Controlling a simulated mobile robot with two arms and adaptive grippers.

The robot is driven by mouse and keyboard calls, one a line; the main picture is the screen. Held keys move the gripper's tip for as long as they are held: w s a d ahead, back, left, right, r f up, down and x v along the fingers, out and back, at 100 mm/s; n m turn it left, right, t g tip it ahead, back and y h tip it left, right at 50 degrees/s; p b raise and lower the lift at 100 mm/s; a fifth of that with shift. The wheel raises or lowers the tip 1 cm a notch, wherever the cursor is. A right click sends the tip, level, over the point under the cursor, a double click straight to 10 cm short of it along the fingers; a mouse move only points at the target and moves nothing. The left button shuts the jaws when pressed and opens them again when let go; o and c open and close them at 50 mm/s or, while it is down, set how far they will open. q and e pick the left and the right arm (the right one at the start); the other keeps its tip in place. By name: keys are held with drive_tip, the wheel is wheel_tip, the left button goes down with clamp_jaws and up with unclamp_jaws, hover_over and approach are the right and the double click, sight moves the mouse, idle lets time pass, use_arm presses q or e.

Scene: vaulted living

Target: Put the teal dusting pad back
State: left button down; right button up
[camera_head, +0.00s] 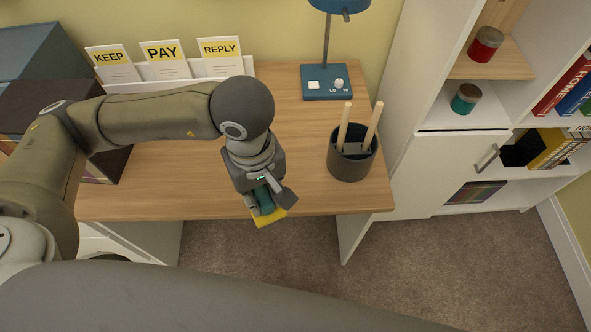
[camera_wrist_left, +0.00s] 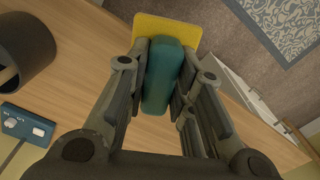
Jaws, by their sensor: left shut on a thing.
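The dusting pad has a teal grip and a yellow pad face (camera_head: 269,217). My left gripper (camera_head: 268,198) is shut on its teal grip, near the front edge of the wooden desk (camera_head: 200,205). In the left wrist view the teal grip of the dusting pad (camera_wrist_left: 163,78) sits between the two fingers of my left gripper (camera_wrist_left: 163,72), with the yellow part beyond the fingertips. In the head view the gripper hides part of the teal grip. I cannot tell whether the pad touches the desk. My right gripper is not in view.
A dark cup (camera_head: 352,160) with two wooden sticks stands at the desk's right. Behind it is a blue lamp (camera_head: 327,82). KEEP, PAY and REPLY cards (camera_head: 165,55) stand at the back. A white shelf unit (camera_head: 440,165) is on the right, carpet (camera_head: 270,255) in front.

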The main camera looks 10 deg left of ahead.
use_arm(q)
drive_tip(key=shift+w, duration=0.15)
drive_tip(key=w+f+p, duration=0.1)
drive_tip(key=w+f, duration=0.2)
drive_tip(key=w, duration=0.1)
drive_tip(key=w+f+p, duration=0.1)
drive_tip(key=w+f, duration=0.2)
drive_tip(key=w, duration=0.1)
drive_tip(key=w+f+p, duration=0.1)
drive_tip(key=w+f, duration=0.1)
drive_tip(key=w, duration=0.2)
drive_tip(key=shift+w+a+f, duration=0.2)
drive_tip(key=shift+f, duration=0.2)
drive_tip(key=shift+w+f, duration=0.3)
drive_tip(key=shift+f, duration=0.15)
wheel_tip(320, 180, down, 3)
drive_tip(key=shift+w+p, duration=0.1)
drive_tip(key=shift+p, duration=0.7)
drive_tip(key=shift+f+b, duration=0.35)
drive_tip(key=c, duration=1.3)
unclamp_jaws()
drive_tip(key=shift+r, duration=0.1)
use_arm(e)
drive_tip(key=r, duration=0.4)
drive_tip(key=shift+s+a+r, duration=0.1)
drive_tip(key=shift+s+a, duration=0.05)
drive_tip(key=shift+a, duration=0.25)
use_arm(q)
drive_tip(key=shift+o, duration=0.2)
